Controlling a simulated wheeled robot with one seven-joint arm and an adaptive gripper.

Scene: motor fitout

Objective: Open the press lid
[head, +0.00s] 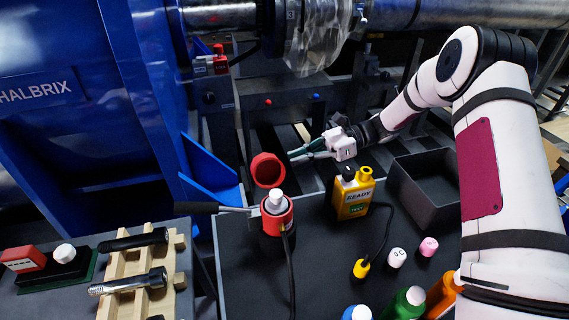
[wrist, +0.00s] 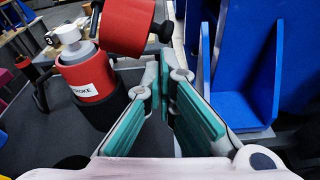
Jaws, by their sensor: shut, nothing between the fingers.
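The press (head: 277,222) is a red cylinder on a dark base, with a white knob-like piece standing in its top. Its red, cup-shaped lid (head: 267,171) is tilted up and back at the far side, clear of the white piece, with its hollow facing the head camera. In the wrist view the press body (wrist: 90,80) is at the left and the lid (wrist: 127,26) is above and to its right. My gripper (head: 291,155) is shut and empty, just right of the lid in the head view. Its teal-padded fingers (wrist: 168,76) show beside the lid; contact is unclear.
A black-handled lever (head: 197,208) sticks out left of the press. A yellow "READY" box (head: 354,195) and a dark open bin (head: 425,190) stand to the right. Blue machine panels (head: 75,110) rise at the left. A wooden rack (head: 135,268) holds black-handled tools.

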